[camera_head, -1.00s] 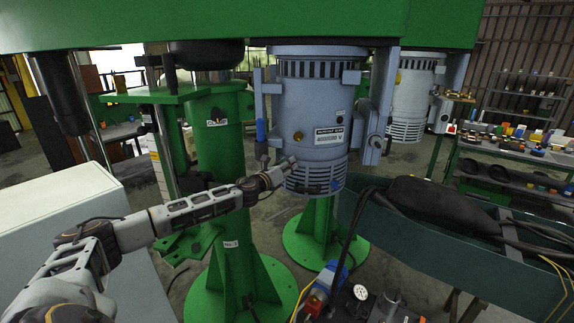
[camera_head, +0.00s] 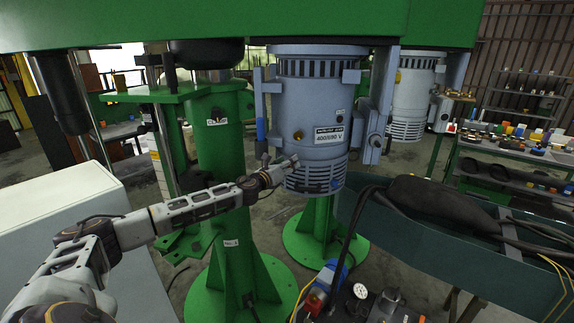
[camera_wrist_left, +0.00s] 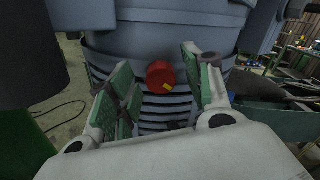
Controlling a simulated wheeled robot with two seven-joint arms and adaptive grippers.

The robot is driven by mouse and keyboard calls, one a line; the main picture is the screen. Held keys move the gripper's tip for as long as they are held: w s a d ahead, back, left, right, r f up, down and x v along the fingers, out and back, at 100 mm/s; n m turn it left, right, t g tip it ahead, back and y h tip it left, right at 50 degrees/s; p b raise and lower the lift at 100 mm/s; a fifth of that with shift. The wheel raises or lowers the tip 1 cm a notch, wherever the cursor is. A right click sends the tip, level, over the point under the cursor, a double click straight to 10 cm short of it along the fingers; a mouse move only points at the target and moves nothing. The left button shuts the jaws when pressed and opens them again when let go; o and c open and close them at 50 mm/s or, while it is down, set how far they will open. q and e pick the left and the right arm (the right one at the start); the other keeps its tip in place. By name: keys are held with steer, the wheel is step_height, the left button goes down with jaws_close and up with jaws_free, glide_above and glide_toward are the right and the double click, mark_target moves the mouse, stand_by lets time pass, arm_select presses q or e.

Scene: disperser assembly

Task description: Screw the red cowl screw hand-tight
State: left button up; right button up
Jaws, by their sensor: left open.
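The red cowl screw (camera_wrist_left: 160,75) sits on the lower part of the grey-blue motor, just above its dark vent slots, in the left wrist view. A small yellow mark shows on its face. My left gripper (camera_wrist_left: 165,92) is open, with one green-padded finger on each side of the screw in that view. I cannot tell whether the fingertips reach past its head. In the head view my left gripper (camera_head: 286,166) is at the lower left of the motor (camera_head: 310,105), and the screw cannot be made out there. My right gripper is not in view.
Green columns (camera_head: 225,180) stand behind my left arm. A dark green trough (camera_head: 450,225) with a black hose lies to the right. A pump with a gauge (camera_head: 360,291) is below the motor. A green beam (camera_head: 240,22) spans above.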

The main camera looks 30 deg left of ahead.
arm_select(q)
steer(key=shift+s+f, duration=0.1)
steer(key=shift+f, duration=0.05)
steer(key=shift+s, duration=0.1)
steer(key=s, duration=1.1)
steer(key=shift+s+a, duration=0.2)
steer(key=shift+s, duration=0.05)
stand_by(1.2)
stand_by(0.6)
